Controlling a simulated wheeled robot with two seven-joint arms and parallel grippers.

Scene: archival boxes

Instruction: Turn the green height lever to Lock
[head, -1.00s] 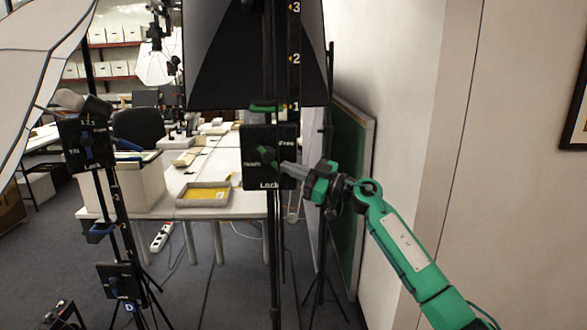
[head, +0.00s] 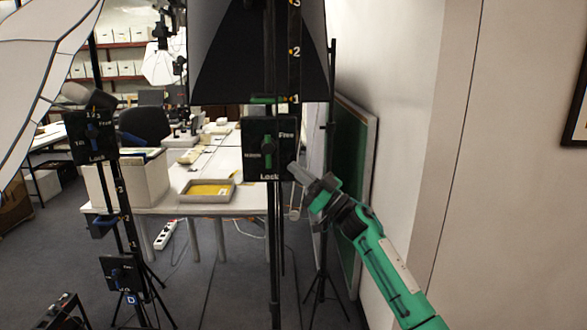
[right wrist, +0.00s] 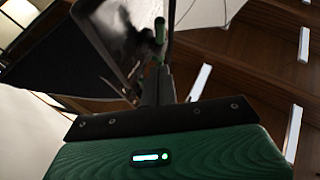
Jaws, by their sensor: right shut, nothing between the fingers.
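The green height lever (head: 268,152) sits on a black panel (head: 255,172) on the middle light stand. It stands upright, its lower end toward the word Lock at the panel's bottom; Free is at the upper right and another label at the left. My right gripper (head: 296,172) is shut and empty, just right of the panel's lower right edge, apart from the lever. In the right wrist view my shut fingers (right wrist: 158,90) point toward the panel, and a green piece, likely the lever (right wrist: 160,32), shows beyond them. My left gripper is not in view.
A second stand at the left carries a similar panel with a blue lever (head: 92,130). A black softbox (head: 225,60) hangs above the green lever's panel. A green board (head: 355,185) leans on the wall at right. A table with a tray (head: 205,192) stands behind.

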